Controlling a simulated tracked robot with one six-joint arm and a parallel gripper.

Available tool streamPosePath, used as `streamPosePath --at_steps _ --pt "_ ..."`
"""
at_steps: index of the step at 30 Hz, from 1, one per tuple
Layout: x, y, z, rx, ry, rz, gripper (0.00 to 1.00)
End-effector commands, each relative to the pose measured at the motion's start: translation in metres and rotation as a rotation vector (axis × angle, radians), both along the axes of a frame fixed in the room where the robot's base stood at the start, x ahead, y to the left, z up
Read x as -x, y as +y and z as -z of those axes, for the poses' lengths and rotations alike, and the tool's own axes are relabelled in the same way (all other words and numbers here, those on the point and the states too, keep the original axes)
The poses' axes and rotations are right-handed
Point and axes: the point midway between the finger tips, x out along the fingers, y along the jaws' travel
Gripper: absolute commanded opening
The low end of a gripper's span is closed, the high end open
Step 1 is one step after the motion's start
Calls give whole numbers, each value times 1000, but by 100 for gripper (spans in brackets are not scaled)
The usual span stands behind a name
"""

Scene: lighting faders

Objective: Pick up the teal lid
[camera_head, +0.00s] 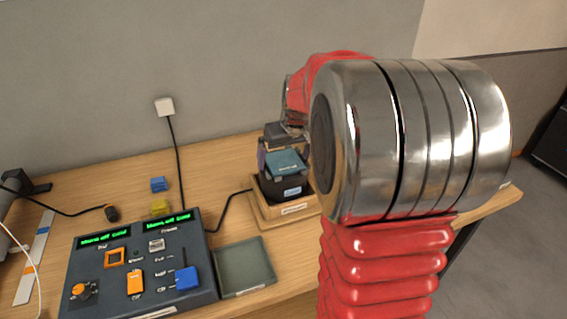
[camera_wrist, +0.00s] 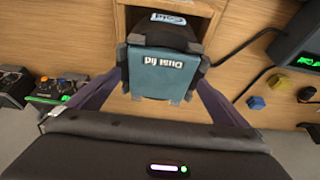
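The teal lid (camera_wrist: 163,73), lettered "Dust lid", faces up in the wrist view, between the two fingers of my gripper (camera_wrist: 162,66). The dark finger pads lie against its left and right sides with no clear gap. In the head view the lid (camera_head: 286,164) shows at the dark, labelled container (camera_head: 291,189), with my gripper (camera_head: 284,156) around it. The container (camera_wrist: 166,34) is just beyond the lid in the wrist view. I cannot tell whether the lid still touches the container; my fingers and the lid hide the joint.
The container stands on a wooden base (camera_head: 265,215). Left of it are a shallow grey-green tray (camera_head: 268,284) and a fader console (camera_head: 90,265) with a black cable. A blue block (camera_head: 158,184) and a yellow block (camera_head: 160,207) lie behind the console. A wall is close behind.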

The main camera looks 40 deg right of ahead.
Motion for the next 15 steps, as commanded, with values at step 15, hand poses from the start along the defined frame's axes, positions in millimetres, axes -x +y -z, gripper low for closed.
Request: streamPosePath --at_steps 15 --pt "0 0 0 0 0 0 62"
